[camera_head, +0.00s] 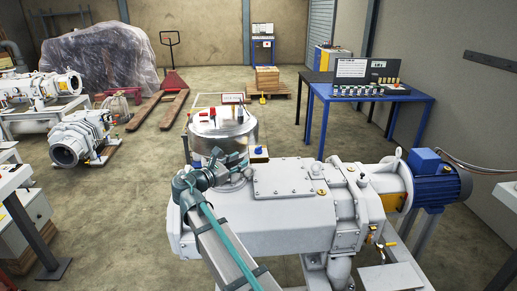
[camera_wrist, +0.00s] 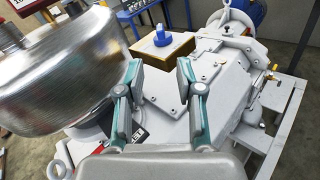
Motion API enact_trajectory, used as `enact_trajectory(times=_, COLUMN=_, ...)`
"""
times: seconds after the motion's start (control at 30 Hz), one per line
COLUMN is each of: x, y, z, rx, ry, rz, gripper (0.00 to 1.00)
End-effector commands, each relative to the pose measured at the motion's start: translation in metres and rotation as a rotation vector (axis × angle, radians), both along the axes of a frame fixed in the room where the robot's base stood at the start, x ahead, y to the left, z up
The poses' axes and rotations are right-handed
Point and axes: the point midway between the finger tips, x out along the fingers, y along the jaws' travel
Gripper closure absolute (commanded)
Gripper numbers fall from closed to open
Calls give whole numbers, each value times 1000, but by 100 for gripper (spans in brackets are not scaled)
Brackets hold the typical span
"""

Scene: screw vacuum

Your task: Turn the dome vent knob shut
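The shiny metal dome (camera_head: 224,132) stands on the grey pump body in the head view, with small red and dark fittings (camera_head: 212,112) on top. The dome fills the upper left of the wrist view (camera_wrist: 55,75). I cannot tell which top fitting is the vent knob. A blue knob (camera_wrist: 161,36) sits on a brass-topped block (camera_wrist: 160,50) beside the dome; it also shows in the head view (camera_head: 258,150). My gripper (camera_wrist: 159,72) is open and empty, its fingers apart above the pump body, right of the dome. The blue knob appears beyond the fingertips, apart from them.
The grey pump body (camera_head: 290,190) extends right to a blue motor (camera_head: 436,176). A blue table (camera_head: 372,97) with several small parts stands behind. Floor behind the dome is partly clear.

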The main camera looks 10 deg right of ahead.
Motion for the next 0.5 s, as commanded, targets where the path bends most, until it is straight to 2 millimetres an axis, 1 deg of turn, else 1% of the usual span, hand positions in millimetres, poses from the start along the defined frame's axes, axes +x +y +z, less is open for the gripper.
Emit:
enact_trajectory(times=0.03, x=-1, y=-1, z=6, rx=-65, ry=35, rz=-3, gripper=64)
enact_trajectory(times=0.13, x=-2, y=-2, z=11, rx=-154, ry=103, rz=-7, gripper=64)
enact_trajectory(times=0.23, x=-1, y=-3, z=11, rx=-188, ry=147, rz=-6, gripper=64)
enact_trajectory(times=0.37, x=4, y=-8, z=11, rx=-197, ry=162, rz=-6, gripper=64)
enact_trajectory(times=0.5, x=15, y=-23, z=12, rx=-196, ry=162, rz=-7, gripper=64)
